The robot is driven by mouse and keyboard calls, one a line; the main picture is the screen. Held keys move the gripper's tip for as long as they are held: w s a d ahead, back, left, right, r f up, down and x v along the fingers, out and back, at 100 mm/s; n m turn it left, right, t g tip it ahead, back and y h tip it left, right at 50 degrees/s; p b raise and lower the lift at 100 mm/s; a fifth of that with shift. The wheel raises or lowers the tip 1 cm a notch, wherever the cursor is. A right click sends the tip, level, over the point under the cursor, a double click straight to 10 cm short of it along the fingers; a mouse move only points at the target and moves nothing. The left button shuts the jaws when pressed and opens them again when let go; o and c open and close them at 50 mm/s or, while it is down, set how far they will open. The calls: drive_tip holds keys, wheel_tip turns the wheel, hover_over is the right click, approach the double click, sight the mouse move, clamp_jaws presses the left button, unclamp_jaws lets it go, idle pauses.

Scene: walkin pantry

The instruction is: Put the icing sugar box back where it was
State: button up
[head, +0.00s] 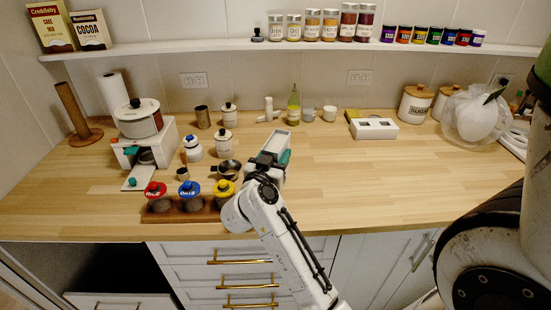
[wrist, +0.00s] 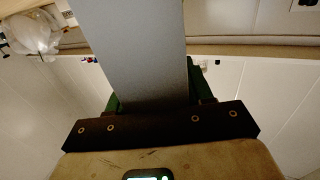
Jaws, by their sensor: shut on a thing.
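My gripper (head: 268,165) is over the middle of the wooden counter in the head view. It is shut on a pale box, taken to be the icing sugar box (head: 275,141). In the wrist view the box shows as a plain grey face (wrist: 140,45) between the green-edged fingers of my gripper (wrist: 152,95). No lettering on it can be read. On the upper shelf (head: 190,45) at the left, a cake mix box (head: 52,27) and a cocoa box (head: 90,31) stand side by side.
A bagged item (head: 470,118) stands right. The counter's right front is clear.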

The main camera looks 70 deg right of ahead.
drive_tip(key=shift+f, duration=0.25)
drive_tip(key=o, duration=1.2)
drive_tip(key=shift+f, duration=0.1)
drive_tip(key=shift+a, duration=0.1)
